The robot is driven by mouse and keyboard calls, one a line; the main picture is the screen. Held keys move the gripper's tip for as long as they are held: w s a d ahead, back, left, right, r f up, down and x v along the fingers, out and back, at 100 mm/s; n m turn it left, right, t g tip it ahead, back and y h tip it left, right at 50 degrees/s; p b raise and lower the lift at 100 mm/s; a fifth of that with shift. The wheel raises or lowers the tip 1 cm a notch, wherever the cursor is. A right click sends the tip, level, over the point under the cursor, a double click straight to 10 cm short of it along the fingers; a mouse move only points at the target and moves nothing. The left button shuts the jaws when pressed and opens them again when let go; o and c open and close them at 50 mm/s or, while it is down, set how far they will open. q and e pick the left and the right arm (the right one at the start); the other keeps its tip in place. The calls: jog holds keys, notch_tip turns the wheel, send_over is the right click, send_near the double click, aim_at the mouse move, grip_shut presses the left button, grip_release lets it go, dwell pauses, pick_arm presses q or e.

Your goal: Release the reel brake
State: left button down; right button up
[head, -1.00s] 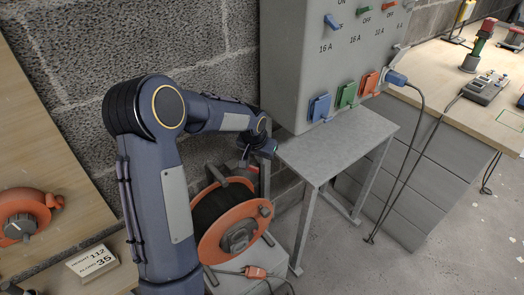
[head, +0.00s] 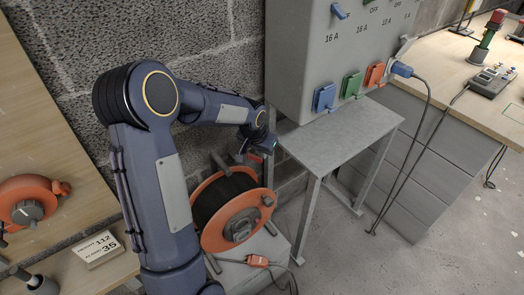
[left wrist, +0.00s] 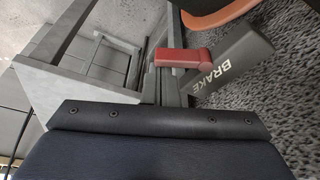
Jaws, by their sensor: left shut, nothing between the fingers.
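The cable reel (head: 212,236) has orange flanges and dark cable and stands on a low pale stand behind my left forearm. In the left wrist view, a grey bar marked BRAKE (left wrist: 237,65) slants beside the reel's orange rim (left wrist: 240,8). My left gripper (head: 241,156) is above the back of the reel, shut and empty. Its dark body fills the bottom of the left wrist view and its fingertips are hidden there. I cannot tell whether it touches the lever. My right gripper is not in view.
A grey metal table (head: 330,142) stands right of the reel, below a grey socket cabinet (head: 300,65). An orange connector (head: 257,261) lies on the reel's stand. A sign (head: 97,249) and another orange reel (head: 28,204) are at left. Open floor lies at right.

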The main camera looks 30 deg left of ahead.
pick_arm(q)
jog(key=shift+s+m, duration=0.15)
jog(key=shift+m, duration=0.15)
jog(key=s+m+h+p, duration=0.1)
jog(key=m+p, duration=0.1)
jog(key=m, duration=0.1)
jog(key=shift+s+r+p, duration=0.1)
jog(key=shift+s+p, duration=0.05)
jog(key=shift+p, duration=0.15)
jog(key=shift+s+m+h+p, duration=0.35)
jog(key=shift+m+h+p, duration=0.15)
jog(key=shift+m, duration=0.5)
jog(key=shift+w+a, duration=0.25)
jog(key=shift+w, duration=0.5)
